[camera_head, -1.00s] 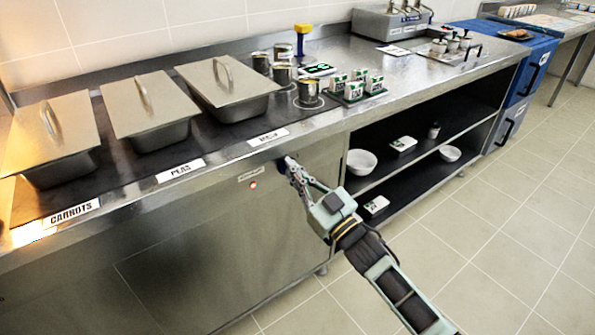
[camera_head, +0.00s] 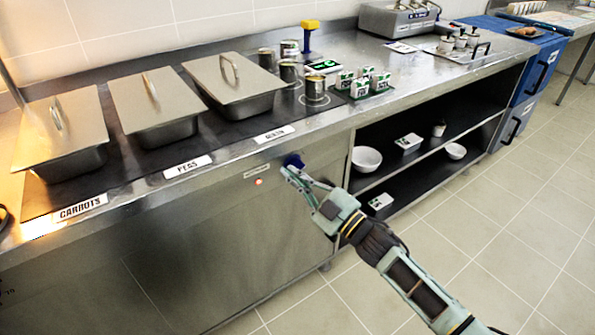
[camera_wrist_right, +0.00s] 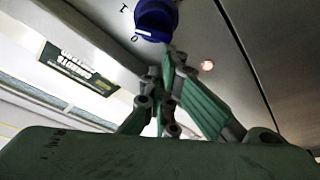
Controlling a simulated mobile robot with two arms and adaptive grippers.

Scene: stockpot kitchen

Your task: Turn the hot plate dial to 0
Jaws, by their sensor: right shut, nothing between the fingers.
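The blue hot plate dial (camera_head: 293,160) is on the counter's steel front, right of a small label. In the right wrist view the dial (camera_wrist_right: 156,16) shows at the top, and its white pointer mark is beside the printed 0. A printed 1 is farther up the dial's left side. My right gripper (camera_head: 288,172) is shut and empty, its tips just below the dial. In the wrist view the gripper (camera_wrist_right: 168,62) is close to the dial's lower edge; I cannot tell if it touches. My left gripper is not in view.
A lit red lamp (camera_head: 259,182) is left of the dial, under the label plate (camera_head: 257,171). Above, the counter holds lidded pans (camera_head: 235,85), metal pots (camera_head: 315,88) and small cartons (camera_head: 361,87). Open shelves with a white bowl (camera_head: 366,158) are to the right. The floor in front is free.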

